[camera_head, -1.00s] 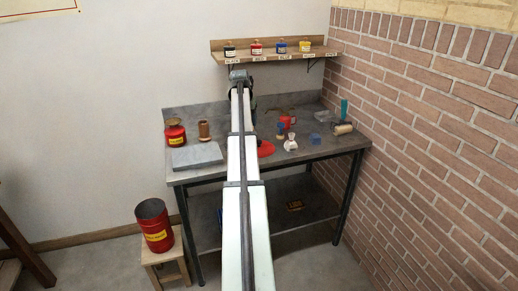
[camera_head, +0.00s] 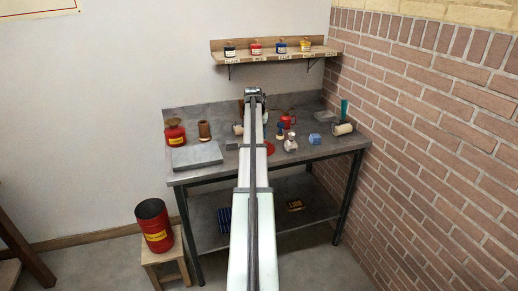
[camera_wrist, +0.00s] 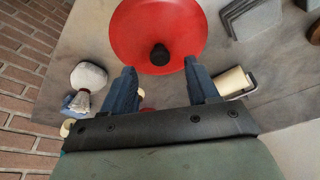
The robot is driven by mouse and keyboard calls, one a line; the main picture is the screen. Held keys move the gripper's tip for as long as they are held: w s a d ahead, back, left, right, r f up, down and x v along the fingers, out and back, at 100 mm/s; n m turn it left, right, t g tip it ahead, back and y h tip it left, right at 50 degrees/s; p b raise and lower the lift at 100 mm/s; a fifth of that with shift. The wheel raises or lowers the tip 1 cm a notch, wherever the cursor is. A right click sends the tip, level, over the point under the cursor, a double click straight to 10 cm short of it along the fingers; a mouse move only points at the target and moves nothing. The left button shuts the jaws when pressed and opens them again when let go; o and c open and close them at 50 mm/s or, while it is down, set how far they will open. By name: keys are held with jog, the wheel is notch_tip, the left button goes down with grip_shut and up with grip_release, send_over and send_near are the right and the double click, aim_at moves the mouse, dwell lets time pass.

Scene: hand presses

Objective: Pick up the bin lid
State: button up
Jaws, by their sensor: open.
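In the head view only part of the lid (camera_head: 270,148) shows beside my arm. My gripper (camera_wrist: 160,70) is open and empty. Its two blue fingers point toward the lid, one on each side of the knob's line, with the knob just beyond the fingertips. I cannot tell their height above the lid.
The bench (camera_head: 222,180) also holds a grey slab (camera_head: 196,156), a red can (camera_head: 175,133), a white-topped brush (camera_wrist: 88,78) and a cream roller (camera_wrist: 232,82) close to my fingers. A shelf (camera_head: 275,57) with ink pots hangs above. An open red bin (camera_head: 157,229) stands on a stool.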

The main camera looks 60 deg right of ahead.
jog(key=shift+d+x, duration=0.15)
jog(key=shift+x, duration=1.15)
jog(key=shift+d+x, duration=0.1)
jog(key=shift+x, duration=1.2)
jog(key=shift+r, duration=0.1)
grip_shut()
